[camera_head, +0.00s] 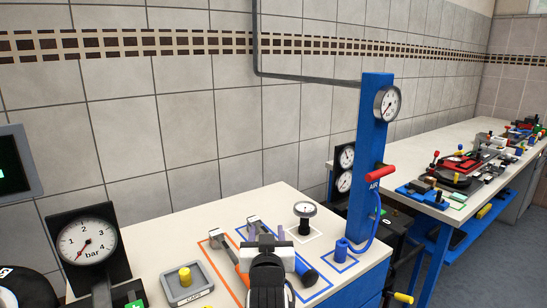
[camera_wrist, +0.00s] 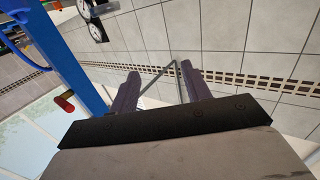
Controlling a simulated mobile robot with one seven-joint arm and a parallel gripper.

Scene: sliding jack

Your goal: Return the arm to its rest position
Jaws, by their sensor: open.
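My gripper (camera_wrist: 160,80) is open in the wrist view, with its two grey fingers apart and nothing between them. Behind the fingers the wrist view shows tiled wall, a pipe and a blue post.
The blue air post (camera_head: 371,150) with a gauge and red handle stands at the bench's right. A bar gauge (camera_head: 88,240) stands at left. A grey tray (camera_head: 187,296) with a yellow cap, tools and a small gauge (camera_head: 305,209) lie on the bench. A cluttered second bench (camera_head: 400,165) is beyond.

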